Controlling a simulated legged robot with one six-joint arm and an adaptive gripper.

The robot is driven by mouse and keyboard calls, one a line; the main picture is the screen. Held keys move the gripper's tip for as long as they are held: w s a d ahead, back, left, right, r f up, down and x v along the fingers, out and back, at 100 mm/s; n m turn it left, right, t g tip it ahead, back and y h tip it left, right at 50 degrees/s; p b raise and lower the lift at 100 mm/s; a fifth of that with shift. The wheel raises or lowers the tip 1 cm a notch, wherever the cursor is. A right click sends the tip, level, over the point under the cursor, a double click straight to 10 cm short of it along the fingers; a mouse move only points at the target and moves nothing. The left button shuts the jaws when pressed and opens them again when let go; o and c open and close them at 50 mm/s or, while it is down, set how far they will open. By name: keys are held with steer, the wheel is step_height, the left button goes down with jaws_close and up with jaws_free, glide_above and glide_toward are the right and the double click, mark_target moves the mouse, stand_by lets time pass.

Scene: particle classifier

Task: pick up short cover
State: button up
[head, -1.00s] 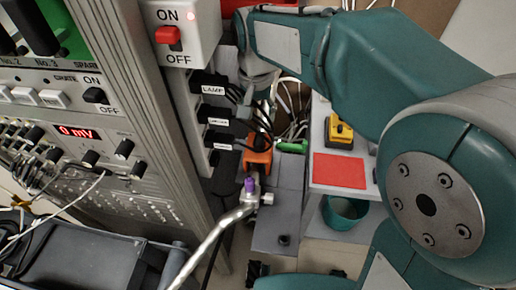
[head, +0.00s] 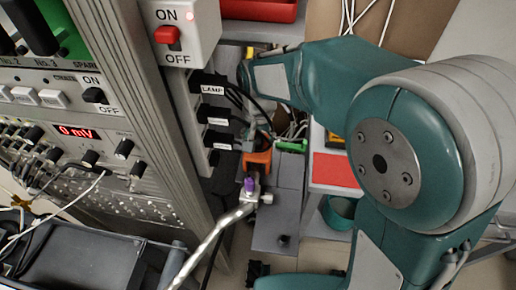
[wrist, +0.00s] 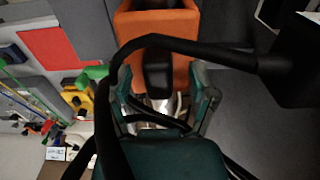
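I cannot single out a short cover for certain. An orange box-like part (head: 257,161) stands by the black plugs at the cabinet's right side. In the wrist view the orange part (wrist: 180,62) fills the upper middle, with a black block (wrist: 157,74) in its front. My gripper (wrist: 164,92) points at it, its two teal fingers spread apart, with silvery metal visible between them. A black cable (wrist: 190,50) crosses in front of the gripper and the orange part. In the head view my gripper is mostly hidden behind cables and my arm.
Black plugs (head: 210,86) with cables line the cabinet side. A metal pipe with a purple tip (head: 249,185) rises in front of the orange part. A red square (head: 336,170) lies on a shelf at right, above a teal bucket (head: 339,213). A red bin (head: 260,9) stands at the back.

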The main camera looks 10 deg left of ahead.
jaws_close()
steer(key=shift+r, duration=0.1)
